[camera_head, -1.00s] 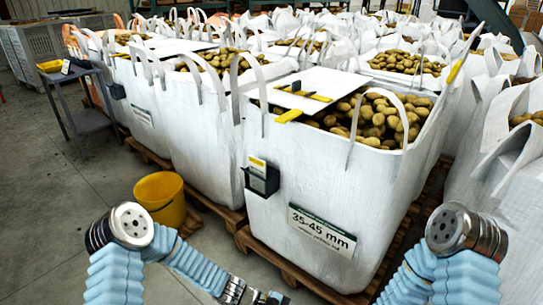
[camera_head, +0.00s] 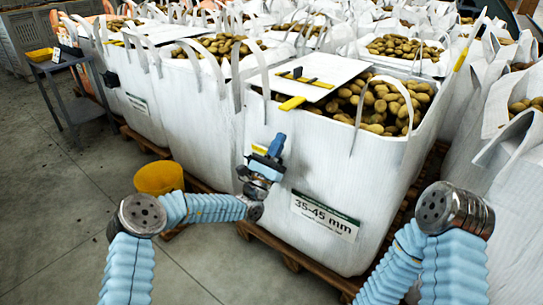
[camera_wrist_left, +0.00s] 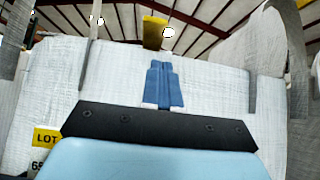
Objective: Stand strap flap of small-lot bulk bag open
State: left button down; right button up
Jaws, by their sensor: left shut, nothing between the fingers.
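The bulk bag marked 35-45 mm (camera_head: 300,165) stands in front of me, white and full of potatoes. A white flap (camera_head: 338,68) lies flat over part of its top, with black and yellow pieces on it. A yellow tab (camera_head: 292,103) sticks out at the front rim; it also shows in the left wrist view (camera_wrist_left: 155,32), above my fingers. My left gripper (camera_head: 277,143) is shut and empty, pointing up before the bag's front face, below the tab. Its blue fingers also show in the left wrist view (camera_wrist_left: 163,85). My right arm shows, but its gripper is outside the frame.
A yellow LOT tag (camera_wrist_left: 47,137) is on the bag front, mostly hidden by my gripper in the head view. Tall strap loops (camera_head: 408,105) rise from the rim. A yellow bucket (camera_head: 158,178) stands left on the floor. More filled bags crowd behind and right.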

pick_arm(q)
jog(key=r, duration=0.3)
jog(key=w+d+r+p, duration=0.1)
jog(key=r, duration=0.1)
jog(key=shift+r, duration=0.2)
jog(key=shift+w, duration=0.1)
